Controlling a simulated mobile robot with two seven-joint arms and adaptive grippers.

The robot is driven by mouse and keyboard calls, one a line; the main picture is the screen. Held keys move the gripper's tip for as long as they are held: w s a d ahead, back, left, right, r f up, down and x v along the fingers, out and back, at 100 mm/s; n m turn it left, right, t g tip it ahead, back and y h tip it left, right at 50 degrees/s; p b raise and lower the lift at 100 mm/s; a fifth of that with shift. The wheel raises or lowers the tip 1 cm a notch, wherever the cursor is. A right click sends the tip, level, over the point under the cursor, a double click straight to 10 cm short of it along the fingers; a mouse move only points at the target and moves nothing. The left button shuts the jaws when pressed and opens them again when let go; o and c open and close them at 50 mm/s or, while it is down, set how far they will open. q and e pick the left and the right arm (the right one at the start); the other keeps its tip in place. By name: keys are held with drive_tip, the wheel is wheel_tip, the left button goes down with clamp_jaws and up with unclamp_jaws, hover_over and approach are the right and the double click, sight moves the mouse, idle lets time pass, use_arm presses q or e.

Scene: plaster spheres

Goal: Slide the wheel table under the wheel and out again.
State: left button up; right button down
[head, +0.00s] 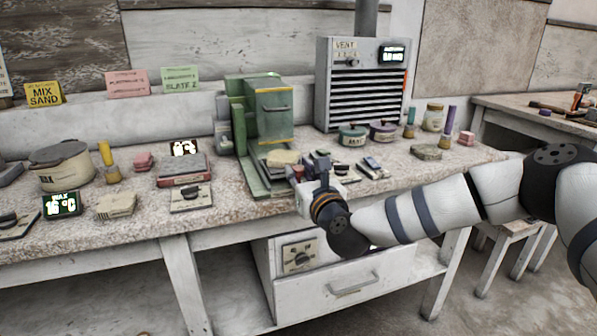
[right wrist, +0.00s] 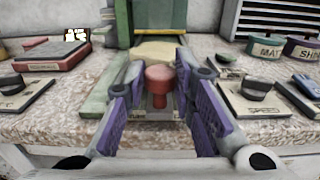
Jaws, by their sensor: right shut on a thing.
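The green machine (head: 270,110) stands on the bench, with a hood on its upper part. The wheel itself does not show. A pale tan piece (head: 283,158) lies low at the machine's front, on what looks like the wheel table; it also shows in the right wrist view (right wrist: 155,52). A red knob (right wrist: 160,74) stands in front of it. My right gripper (head: 304,171) is at the machine's front, its purple-padded fingers shut on the red knob from both sides. It hides part of the table's front in the head view. My left gripper is out of view.
Dials on plates (head: 190,198) lie left of the machine, and small boxes (head: 374,167) lie close to the right of my gripper. A vent unit (head: 362,80) and jars (head: 352,135) stand behind to the right.

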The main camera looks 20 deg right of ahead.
drive_tip(key=shift+s, duration=0.5)
drive_tip(key=shift+f, duration=0.15)
drive_tip(key=c, duration=1.5)
unclamp_jaws()
drive_tip(key=shift+s, duration=0.1)
drive_tip(key=shift+o, duration=0.7)
drive_tip(key=shift+s, duration=0.1)
drive_tip(key=s, duration=1.2)
drive_tip(key=shift+d, duration=0.25)
